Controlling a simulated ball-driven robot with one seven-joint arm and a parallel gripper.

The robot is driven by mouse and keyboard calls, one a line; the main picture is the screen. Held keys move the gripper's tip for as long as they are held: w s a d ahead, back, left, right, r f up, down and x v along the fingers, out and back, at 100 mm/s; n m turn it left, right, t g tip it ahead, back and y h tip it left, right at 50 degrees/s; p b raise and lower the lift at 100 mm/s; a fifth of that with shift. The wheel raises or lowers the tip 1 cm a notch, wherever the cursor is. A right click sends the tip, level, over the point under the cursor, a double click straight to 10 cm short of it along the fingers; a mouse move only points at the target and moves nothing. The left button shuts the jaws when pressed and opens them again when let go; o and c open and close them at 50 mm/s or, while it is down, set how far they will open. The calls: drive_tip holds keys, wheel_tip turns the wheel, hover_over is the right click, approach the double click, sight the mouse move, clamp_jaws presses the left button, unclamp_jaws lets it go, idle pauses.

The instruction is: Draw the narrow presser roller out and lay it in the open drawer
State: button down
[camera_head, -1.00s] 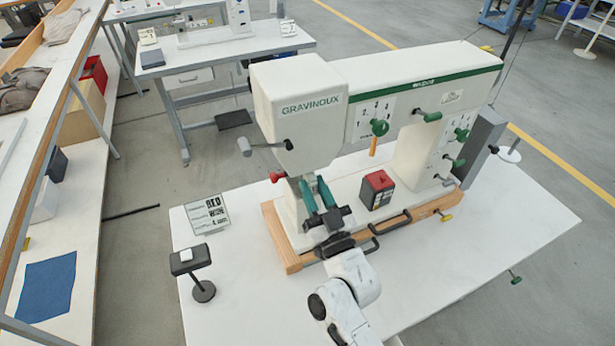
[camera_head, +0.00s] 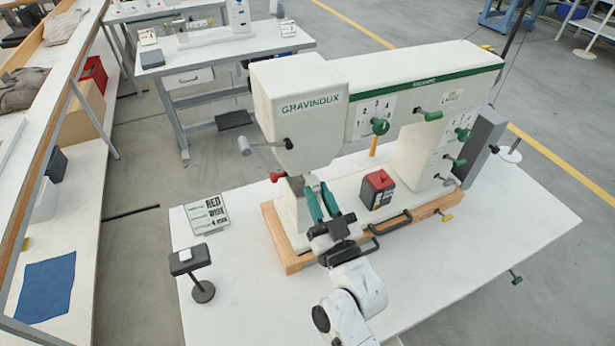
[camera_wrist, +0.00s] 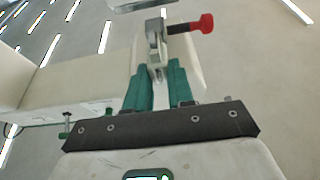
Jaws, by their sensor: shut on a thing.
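The white press marked GRAVINOUX (camera_head: 300,90) stands on a table. My gripper (camera_head: 315,187) reaches in under the press head, with two green fingers beside the presser area. In the wrist view, the green fingers (camera_wrist: 158,72) close on a small grey metal part below a metal bracket (camera_wrist: 156,42). I take this part for the presser roller; its width is hard to tell because the fingers mostly hide it. A red knob (camera_wrist: 206,23) sits right of the bracket; it also shows in the head view (camera_head: 276,177). I cannot make out an open drawer.
A red-topped dark box (camera_head: 378,189) stands on the press base, right of my gripper. The wooden plinth (camera_head: 288,256) has a black handle (camera_head: 390,222). A sign reading RED WIDE (camera_head: 207,213) and a small black stand (camera_head: 188,262) are at left.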

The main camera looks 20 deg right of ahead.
drive_tip(key=shift+s+b, duration=0.35)
drive_tip(key=shift+s, duration=2.1)
wheel_tip(320, 180, down, 12)
drive_tip(key=s+b, duration=0.1)
drive_tip(key=s, duration=0.1)
drive_tip(key=shift+r, duration=0.25)
drive_tip(key=shift+s, duration=0.15)
